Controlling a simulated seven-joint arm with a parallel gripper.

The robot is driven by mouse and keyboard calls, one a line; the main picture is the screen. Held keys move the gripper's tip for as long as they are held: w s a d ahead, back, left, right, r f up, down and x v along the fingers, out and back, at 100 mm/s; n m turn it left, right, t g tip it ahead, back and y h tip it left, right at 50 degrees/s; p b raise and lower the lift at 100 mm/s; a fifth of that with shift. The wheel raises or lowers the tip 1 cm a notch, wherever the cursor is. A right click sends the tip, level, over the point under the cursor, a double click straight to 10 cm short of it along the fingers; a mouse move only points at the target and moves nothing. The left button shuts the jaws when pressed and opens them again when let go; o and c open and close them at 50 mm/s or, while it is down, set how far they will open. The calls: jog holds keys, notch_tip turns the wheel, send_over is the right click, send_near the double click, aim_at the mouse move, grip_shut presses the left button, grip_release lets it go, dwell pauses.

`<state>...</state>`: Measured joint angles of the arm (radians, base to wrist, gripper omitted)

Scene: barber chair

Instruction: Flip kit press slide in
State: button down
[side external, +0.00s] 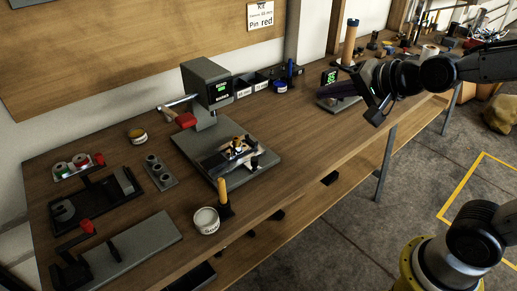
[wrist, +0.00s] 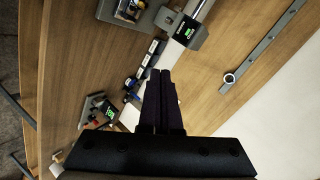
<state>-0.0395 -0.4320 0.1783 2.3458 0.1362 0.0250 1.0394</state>
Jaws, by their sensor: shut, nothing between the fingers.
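The kit press (side external: 207,85) stands at the back middle of the bench, a grey box with a small green display. A lever with a red grip (side external: 186,120) sticks out to its left. Its grey base plate (side external: 262,163) extends toward the front edge and carries a fixture (side external: 228,160) with small brass and dark parts. The press head also shows in the wrist view (wrist: 187,33). My gripper (side external: 320,94) is to the right of the press, well apart from it, above the bench. Its dark fingers are together and empty in the wrist view (wrist: 166,72).
Small bins (side external: 261,83) stand right of the press. A device with a green display (side external: 329,77) is close to my gripper. A white round tub (side external: 206,221) and a yellow-handled tool (side external: 222,192) stand near the front edge. Trays and fixtures fill the left end.

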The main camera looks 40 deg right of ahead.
jog(key=w+a+f+m, duration=0.1)
jog(key=w+f+m, duration=0.4)
jog(key=w+f, duration=0.45)
notch_tip(320, 180, down, 11)
jog(key=a+g, duration=0.1)
jog(key=g, duration=0.1)
jog(key=shift+s+a+f+h, duration=0.15)
jog(key=shift+s+a+h, duration=0.15)
jog(key=shift+s, duration=0.15)
send_near(253, 150)
notch_tip(253, 150, down, 3)
jog(key=shift+f, duration=0.25)
jog(key=w, duration=0.3)
jog(key=shift+w+f, duration=0.15)
jog(key=shift+f, duration=0.05)
jog(key=shift+w, duration=0.6)
